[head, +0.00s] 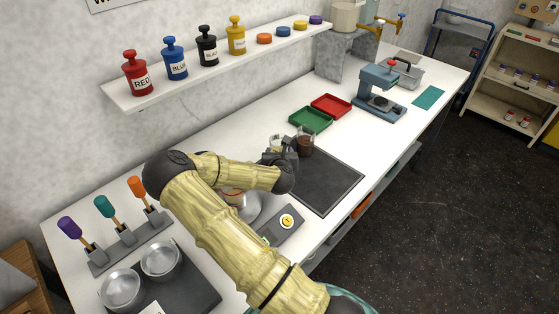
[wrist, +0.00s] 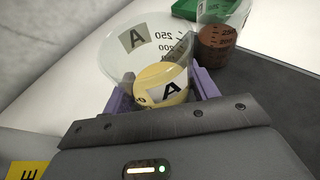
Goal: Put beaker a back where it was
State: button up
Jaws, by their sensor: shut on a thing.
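Beaker a (wrist: 147,48) is a clear beaker with an "A" label, a printed scale and pale yellow contents. My gripper (wrist: 162,88) is shut on it, with the purple fingers on either side of its wall. In the head view beaker a (head: 277,142) shows small at the end of my arm, near the far left corner of the dark mat (head: 328,185). My gripper (head: 285,153) partly hides it there. I cannot tell whether its base touches the counter.
A second beaker with brown contents (head: 305,146) stands close to the right of beaker a. Behind it lie a green tray (head: 310,119) and a red tray (head: 331,105). Most of the dark mat is bare. My arm partly hides a device with a yellow button (head: 287,221).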

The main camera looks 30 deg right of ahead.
jog(key=shift+f+p, duration=0.3)
jog(key=shift+f, duration=1.55)
jog(key=shift+f, duration=0.15)
jog(key=o, duration=1.1)
jog(key=shift+o, duration=0.2)
jog(key=b+v, duration=0.2)
jog(key=v, duration=1)
